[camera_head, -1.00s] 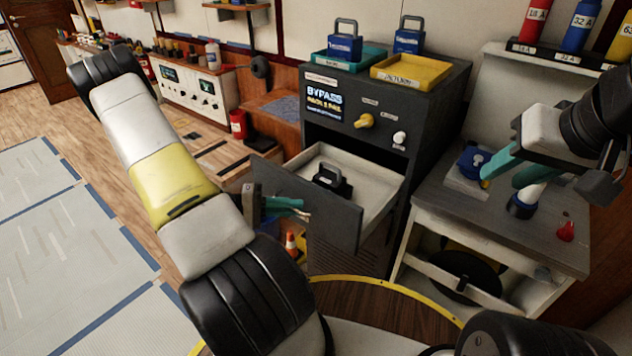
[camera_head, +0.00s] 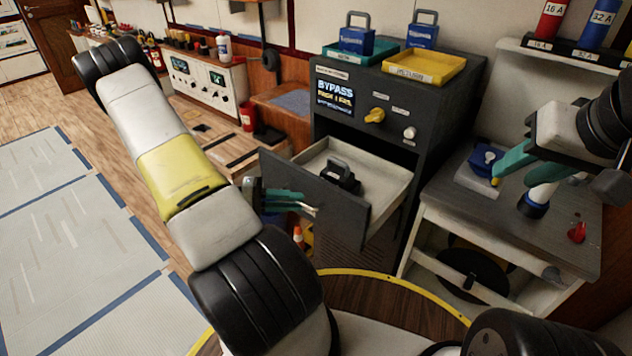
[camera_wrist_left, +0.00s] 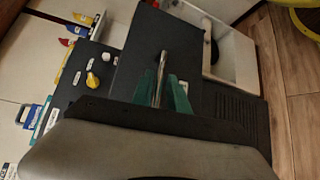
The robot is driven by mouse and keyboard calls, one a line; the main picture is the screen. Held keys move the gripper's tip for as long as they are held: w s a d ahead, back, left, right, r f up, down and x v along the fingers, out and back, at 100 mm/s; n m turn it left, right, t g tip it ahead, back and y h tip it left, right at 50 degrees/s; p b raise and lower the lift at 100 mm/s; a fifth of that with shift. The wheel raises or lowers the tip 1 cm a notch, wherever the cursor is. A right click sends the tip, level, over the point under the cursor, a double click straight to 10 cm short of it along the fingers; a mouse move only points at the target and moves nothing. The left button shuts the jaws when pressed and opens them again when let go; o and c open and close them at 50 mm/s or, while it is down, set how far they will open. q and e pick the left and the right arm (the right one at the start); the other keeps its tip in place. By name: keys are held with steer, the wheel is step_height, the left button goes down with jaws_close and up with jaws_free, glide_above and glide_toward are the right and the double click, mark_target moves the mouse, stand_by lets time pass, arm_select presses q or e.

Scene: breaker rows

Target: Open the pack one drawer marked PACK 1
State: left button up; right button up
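The drawer (camera_head: 318,192) of the dark cabinet (camera_head: 432,110) is pulled well out, with its dark front facing my left arm. A black pack with a handle (camera_head: 343,178) sits inside it. I cannot read a PACK 1 mark on the front. My left gripper (camera_head: 300,199) is at the drawer front. In the left wrist view its teal fingers (camera_wrist_left: 163,92) lie close on either side of the metal drawer handle (camera_wrist_left: 164,66), seemingly shut on it.
The cabinet top carries a teal tray (camera_head: 352,62) and a yellow tray (camera_head: 425,67), with blue packs behind or in them. The side table (camera_head: 470,207) also holds a blue item (camera_head: 485,158) and a red piece (camera_head: 577,233). Open floor (camera_head: 75,235) lies to the left.

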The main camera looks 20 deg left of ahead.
arm_select(q)
steer(key=v, duration=0.6)
steer(key=shift+d, duration=0.1)
steer(key=s+d+r+m+y, duration=0.3)
steer(key=d+r+y, duration=0.3)
steer(key=r, duration=0.8)
steer(key=s+d+r+m+y, duration=0.4)
steer(key=d+r+y, duration=0.2)
steer(key=d+r, duration=0.6)
steer(key=shift+s+d+r+y, duration=0.2)
steer(key=shift+r+y, duration=0.2)
steer(key=shift+r, duration=0.5)
